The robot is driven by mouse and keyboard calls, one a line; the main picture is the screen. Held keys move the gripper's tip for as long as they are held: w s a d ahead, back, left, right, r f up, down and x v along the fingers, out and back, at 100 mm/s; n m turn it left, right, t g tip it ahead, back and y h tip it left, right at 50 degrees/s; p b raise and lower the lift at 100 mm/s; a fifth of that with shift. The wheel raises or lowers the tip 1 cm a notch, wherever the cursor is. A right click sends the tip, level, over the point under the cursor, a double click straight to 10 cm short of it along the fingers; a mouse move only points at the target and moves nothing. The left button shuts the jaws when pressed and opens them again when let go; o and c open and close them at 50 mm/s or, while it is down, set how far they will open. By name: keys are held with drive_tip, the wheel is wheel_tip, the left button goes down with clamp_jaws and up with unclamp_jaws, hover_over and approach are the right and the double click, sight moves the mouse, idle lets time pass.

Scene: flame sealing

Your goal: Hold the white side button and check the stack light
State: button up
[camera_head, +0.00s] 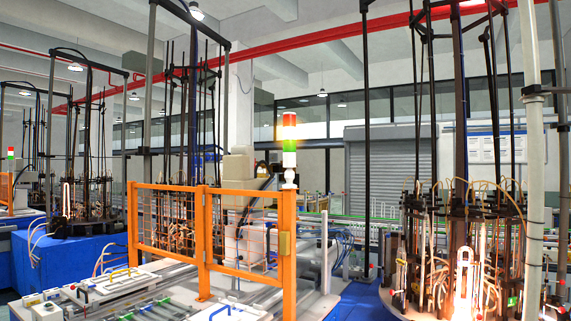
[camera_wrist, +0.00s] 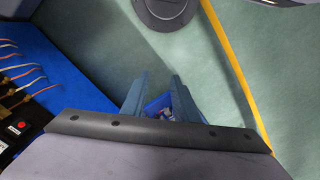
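The stack light (camera_head: 289,145) stands on the orange fence post in the head view. Its top section is red-orange with a warm glow around it, a green section sits below, and its base is white. In the wrist view, a black panel (camera_wrist: 29,111) at the left edge carries a red button (camera_wrist: 21,125). A small pale spot lies at the panel's edge, but I cannot tell whether it is the white side button. My gripper (camera_wrist: 159,85) shows in the wrist view with its two blue-grey fingers apart, nothing between them, away from the panel. It is not seen in the head view.
An orange mesh fence (camera_head: 204,235) stands mid-scene. A round machine with glowing glass tubes (camera_head: 465,275) is at right.

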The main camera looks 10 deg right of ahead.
clamp_jaws()
idle(1.7)
